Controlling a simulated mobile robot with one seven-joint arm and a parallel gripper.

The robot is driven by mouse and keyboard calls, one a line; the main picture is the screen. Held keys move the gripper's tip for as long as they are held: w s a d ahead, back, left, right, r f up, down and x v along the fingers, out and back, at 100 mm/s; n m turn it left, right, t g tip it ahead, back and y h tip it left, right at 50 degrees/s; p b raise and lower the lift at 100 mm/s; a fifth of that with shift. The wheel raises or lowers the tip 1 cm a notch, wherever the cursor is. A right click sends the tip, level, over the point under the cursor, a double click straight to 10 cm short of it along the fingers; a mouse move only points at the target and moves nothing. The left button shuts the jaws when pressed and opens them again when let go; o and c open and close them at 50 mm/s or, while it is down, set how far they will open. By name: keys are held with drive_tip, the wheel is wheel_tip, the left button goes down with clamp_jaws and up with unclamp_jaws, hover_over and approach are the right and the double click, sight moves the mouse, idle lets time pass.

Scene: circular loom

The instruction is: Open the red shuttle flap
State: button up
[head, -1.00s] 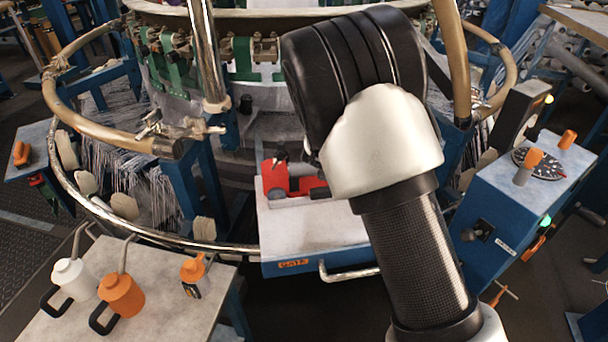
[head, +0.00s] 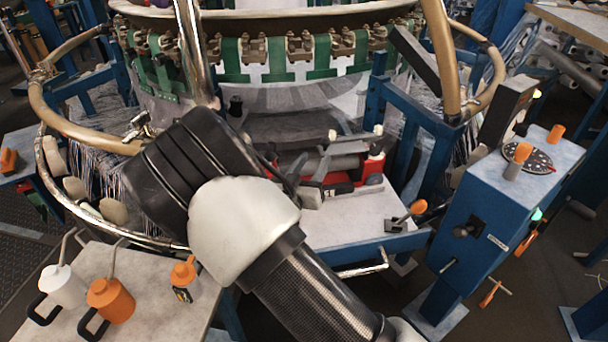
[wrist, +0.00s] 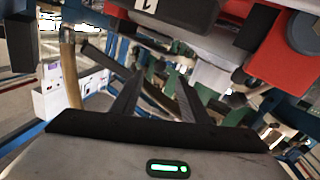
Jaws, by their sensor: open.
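The red shuttle (head: 372,180) lies on the pale-topped blue tray in the head view, with a grey roll on it; my arm hides its left end. In the wrist view a red body (wrist: 285,62), likely the shuttle, fills the upper right, close beyond my fingers. I cannot tell which part is its flap or how far it stands open. My gripper (wrist: 158,84) shows two dark fingers spread apart with nothing visible between them.
The blue tray (head: 335,221) has a front rail and an orange-knobbed lever (head: 417,208). A blue control box (head: 480,215) stands right. A side table (head: 165,310) holds white and orange oil cans at lower left. The loom ring and posts rise behind.

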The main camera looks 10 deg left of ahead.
drive_tip(key=v, duration=0.6)
drive_tip(key=shift+p, duration=0.3)
drive_tip(key=shift+w, duration=0.1)
